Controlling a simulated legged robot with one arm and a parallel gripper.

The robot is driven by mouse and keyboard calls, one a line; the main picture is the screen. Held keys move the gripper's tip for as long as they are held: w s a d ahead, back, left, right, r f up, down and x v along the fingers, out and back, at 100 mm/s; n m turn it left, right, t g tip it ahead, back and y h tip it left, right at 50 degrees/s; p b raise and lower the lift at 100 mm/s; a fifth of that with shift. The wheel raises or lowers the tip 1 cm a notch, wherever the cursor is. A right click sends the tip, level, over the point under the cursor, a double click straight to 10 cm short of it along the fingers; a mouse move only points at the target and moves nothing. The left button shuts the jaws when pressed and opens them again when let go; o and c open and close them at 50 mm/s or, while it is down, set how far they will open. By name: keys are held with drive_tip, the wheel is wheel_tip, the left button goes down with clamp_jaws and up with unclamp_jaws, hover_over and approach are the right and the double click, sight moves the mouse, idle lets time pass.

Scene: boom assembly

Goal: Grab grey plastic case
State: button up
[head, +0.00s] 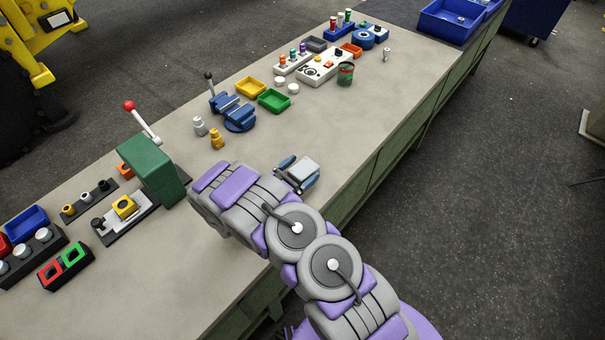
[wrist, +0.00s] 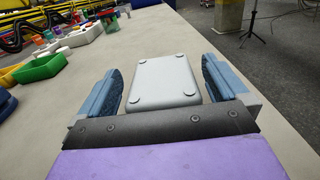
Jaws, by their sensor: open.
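The grey plastic case (wrist: 162,80) lies flat on the workbench, a rounded box with round feet or caps at its corners. In the wrist view it sits between the two blue fingers of my gripper (wrist: 161,85), with a visible gap on each side. My gripper is open and low over the bench. In the head view the case (head: 303,170) shows beyond my arm, with the gripper (head: 296,174) around its sides. The near end of the case is partly hidden by the gripper's dark front plate in the wrist view.
A blue vise (head: 233,110), a gold fitting (head: 217,138) and a green press (head: 150,168) stand to the left. Yellow (head: 251,87) and green (head: 274,100) trays and a striped can (head: 345,74) stand farther back. The bench's right edge is close to the case.

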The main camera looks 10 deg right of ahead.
drive_tip(key=shift+x, duration=1.1)
drive_tip(key=shift+s, duration=0.1)
drive_tip(key=shift+a, duration=0.15)
drive_tip(key=shift+a, duration=0.15)
drive_tip(key=shift+c, duration=1.4)
drive_tip(key=shift+d, duration=0.25)
drive_tip(key=c, duration=0.6)
drive_tip(key=shift+c, duration=1.3)
drive_tip(key=shift+a, duration=0.1)
